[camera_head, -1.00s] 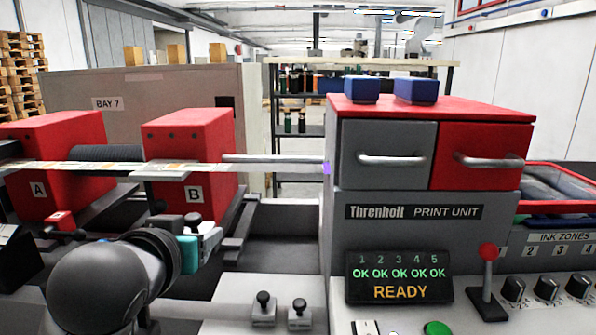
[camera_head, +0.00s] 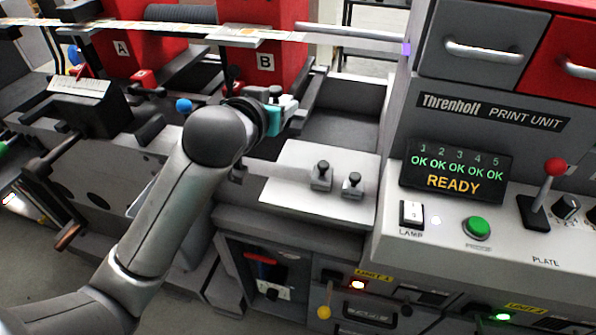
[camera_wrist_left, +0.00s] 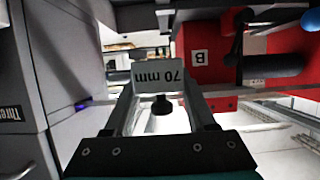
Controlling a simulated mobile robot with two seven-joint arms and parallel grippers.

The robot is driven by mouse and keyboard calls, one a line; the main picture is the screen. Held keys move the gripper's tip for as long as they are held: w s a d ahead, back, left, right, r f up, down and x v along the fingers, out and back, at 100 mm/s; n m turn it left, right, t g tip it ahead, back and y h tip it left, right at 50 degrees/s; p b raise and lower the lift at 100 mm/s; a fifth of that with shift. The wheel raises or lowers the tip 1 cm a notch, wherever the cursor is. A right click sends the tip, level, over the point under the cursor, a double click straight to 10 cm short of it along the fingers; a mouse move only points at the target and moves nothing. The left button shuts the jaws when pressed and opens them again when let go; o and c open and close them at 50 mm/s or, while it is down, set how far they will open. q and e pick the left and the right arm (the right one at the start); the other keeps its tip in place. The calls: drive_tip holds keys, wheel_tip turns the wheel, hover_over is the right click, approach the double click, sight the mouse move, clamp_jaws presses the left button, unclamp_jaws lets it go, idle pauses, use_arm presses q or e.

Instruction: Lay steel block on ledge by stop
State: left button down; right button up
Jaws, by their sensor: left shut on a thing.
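My left gripper (camera_head: 284,110) is in front of and below the red box marked B. In the left wrist view the gripper (camera_wrist_left: 160,98) is shut on a pale steel block (camera_wrist_left: 158,71) marked "70 mm", with a black knob on it. The block also shows in the head view (camera_head: 290,102), small and partly hidden by the gripper. It is held above the machine bed, apart from the pale plate (camera_head: 287,187) on the right. I cannot tell which surface is the ledge or which part is the stop. My right gripper is not in view.
Two small black-knobbed blocks (camera_head: 321,178) (camera_head: 352,186) stand on the pale plate. Red boxes A (camera_head: 118,52) and B (camera_head: 267,58) stand behind, with a label strip (camera_head: 175,27) crossing them. The print unit (camera_head: 490,110) bounds the right side. A dark recess (camera_head: 340,125) lies beside the gripper.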

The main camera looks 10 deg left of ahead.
sight(281, 182)
use_arm(q)
wheel_tip(281, 182, down, 17)
drive_tip(key=b, duration=0.4)
drive_tip(key=shift+f, duration=0.15)
drive_tip(key=shift+c, duration=1.1)
unclamp_jaws()
drive_tip(key=shift+f, duration=0.15)
drive_tip(key=shift+s+r, duration=0.1)
drive_tip(key=shift+r, duration=0.15)
drive_tip(key=p+v, duration=0.1)
drive_tip(key=v, duration=1)
drive_tip(key=shift+s+r, duration=0.2)
drive_tip(key=shift+s, duration=0.15)
